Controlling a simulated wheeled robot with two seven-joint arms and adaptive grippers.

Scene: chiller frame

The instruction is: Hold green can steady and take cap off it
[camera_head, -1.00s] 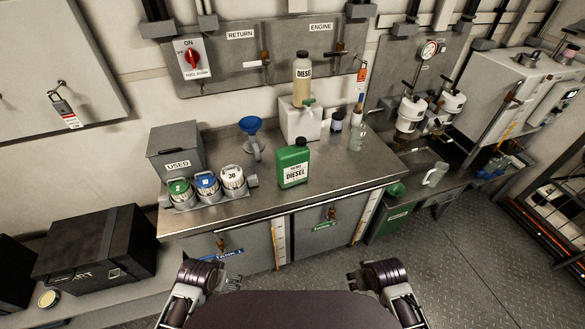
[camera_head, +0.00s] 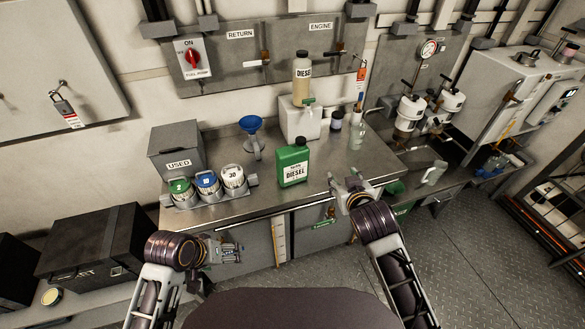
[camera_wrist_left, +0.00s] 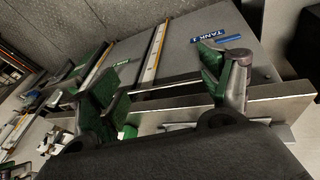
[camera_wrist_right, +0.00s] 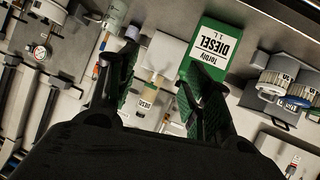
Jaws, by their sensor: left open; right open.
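The can also shows in the right wrist view (camera_wrist_right: 218,50), beyond the fingers. My right gripper (camera_head: 345,184) is open and empty at the bench's front edge, to the right of the can and apart from it. My left gripper (camera_head: 232,248) is open and empty in front of the cabinet, below the bench top and left of the can. In the left wrist view its green-padded fingers (camera_wrist_left: 165,85) are spread, with no can between them.
Left of the can, several lidded canisters (camera_head: 207,182) sit in a rack by a grey USED box (camera_head: 177,150). A white block (camera_head: 299,122) with a DIESEL bottle (camera_head: 302,70) is at the back. The bench front (camera_head: 270,205) is clear.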

